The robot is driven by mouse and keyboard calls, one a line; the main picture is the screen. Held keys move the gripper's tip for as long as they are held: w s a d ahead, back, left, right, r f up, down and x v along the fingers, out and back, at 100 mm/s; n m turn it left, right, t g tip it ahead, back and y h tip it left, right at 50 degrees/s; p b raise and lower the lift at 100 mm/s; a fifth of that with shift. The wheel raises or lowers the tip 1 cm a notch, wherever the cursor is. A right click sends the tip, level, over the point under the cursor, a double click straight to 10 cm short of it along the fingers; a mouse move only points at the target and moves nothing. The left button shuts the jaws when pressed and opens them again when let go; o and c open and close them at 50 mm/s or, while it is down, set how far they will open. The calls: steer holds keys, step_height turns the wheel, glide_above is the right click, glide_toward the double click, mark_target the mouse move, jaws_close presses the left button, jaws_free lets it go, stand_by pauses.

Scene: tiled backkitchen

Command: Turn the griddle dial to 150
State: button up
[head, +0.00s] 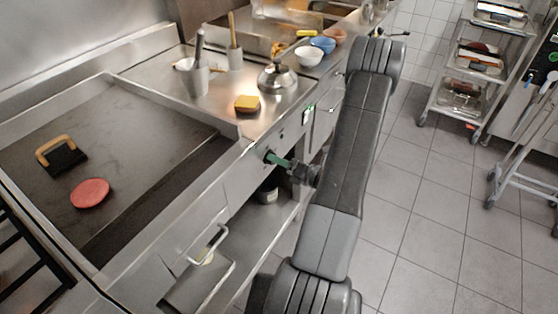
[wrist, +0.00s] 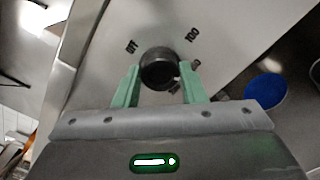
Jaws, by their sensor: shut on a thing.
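The griddle dial (wrist: 158,72) is a dark round knob on the steel front panel in the wrist view. Printed around it are OFF at its upper left, 100 at its upper right and smaller marks at its right and lower right, partly covered and hard to read. I cannot make out a pointer on the knob. My gripper (wrist: 160,77) is shut on the dial, with one green finger on each side. In the head view my gripper (head: 276,159) reaches the front panel below the counter edge; the dial is mostly hidden there.
The griddle plate (head: 140,150) holds a red patty (head: 90,193) and a press with a wooden handle (head: 61,155). A yellow-topped sponge (head: 247,104), a domed lid (head: 277,78) and a utensil pot (head: 195,80) stand behind. A pulled-out drawer (head: 200,285) is at left.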

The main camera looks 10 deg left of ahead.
steer(key=o, duration=1)
steer(key=b+v, duration=0.1)
steer(key=v, duration=1.2)
steer(key=shift+s+d, duration=0.1)
steer(key=shift+d, duration=0.3)
steer(key=shift+a, duration=0.1)
steer(key=p+x, duration=0.1)
steer(key=x, duration=1.2)
steer(key=shift+a, duration=0.35)
